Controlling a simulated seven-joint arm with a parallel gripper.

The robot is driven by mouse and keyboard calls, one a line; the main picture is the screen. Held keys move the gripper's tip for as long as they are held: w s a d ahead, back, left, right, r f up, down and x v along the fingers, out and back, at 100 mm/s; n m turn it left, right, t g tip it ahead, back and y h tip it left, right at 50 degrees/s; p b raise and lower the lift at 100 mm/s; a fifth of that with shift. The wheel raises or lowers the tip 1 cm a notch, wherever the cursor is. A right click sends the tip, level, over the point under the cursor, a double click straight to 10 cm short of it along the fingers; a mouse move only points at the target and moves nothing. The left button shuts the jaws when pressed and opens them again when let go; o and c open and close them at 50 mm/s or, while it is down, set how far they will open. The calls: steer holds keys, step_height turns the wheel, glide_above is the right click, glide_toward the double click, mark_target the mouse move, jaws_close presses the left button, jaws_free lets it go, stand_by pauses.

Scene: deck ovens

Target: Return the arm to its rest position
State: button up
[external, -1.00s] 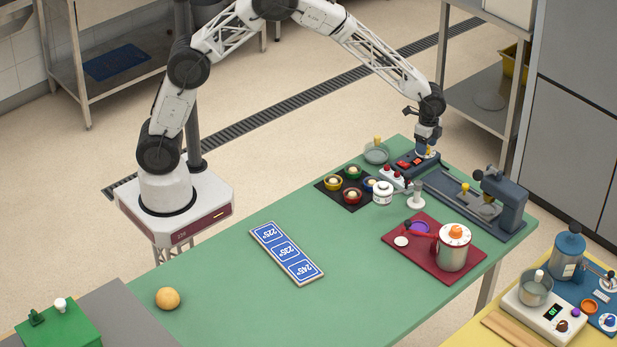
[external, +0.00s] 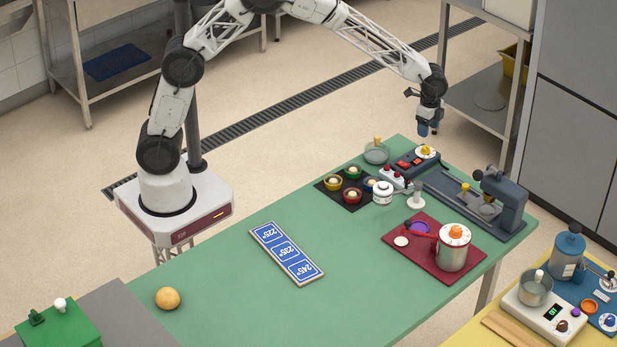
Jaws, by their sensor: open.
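My gripper (external: 428,131) is at the end of my white and black arm, in the air above the back right of the green table (external: 350,265). It points down and is open, with nothing seen between its fingers. Below it, apart from it, is a dark device (external: 412,163) with red parts and a white dial (external: 426,152) with a yellow knob. The arm is stretched out from its white base toward the right. The exact gap between the fingers is small in this view.
Beneath the gripper side stand small coloured bowls (external: 352,195), a white jar (external: 383,192), a dark press (external: 500,200) and a red mat (external: 400,254) with a metal pot (external: 452,252). A blue temperature sign (external: 286,254) and a bun (external: 168,298) lie nearer.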

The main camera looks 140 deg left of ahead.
stand_by(0.3)
steer(key=d+r, duration=0.6)
steer(key=d, duration=0.8)
steer(key=d+r+m+t, duration=0.1)
steer(key=d+r, duration=0.5)
steer(key=d, duration=0.8)
steer(key=d+r, duration=0.6)
steer(key=d, duration=0.8)
steer(key=s+d+r+t, duration=0.1)
steer(key=s+d, duration=0.5)
steer(key=d, duration=0.3)
steer(key=s+d+r, duration=0.2)
steer(key=s+d, duration=0.4)
steer(key=d, duration=0.3)
steer(key=s+d+f+m, duration=0.1)
steer(key=s+d+f, duration=0.2)
steer(key=s+d, duration=0.7)
steer(key=shift+s+f+t, duration=0.2)
steer(key=shift+s+t, duration=0.1)
steer(key=shift+s, duration=1.6)
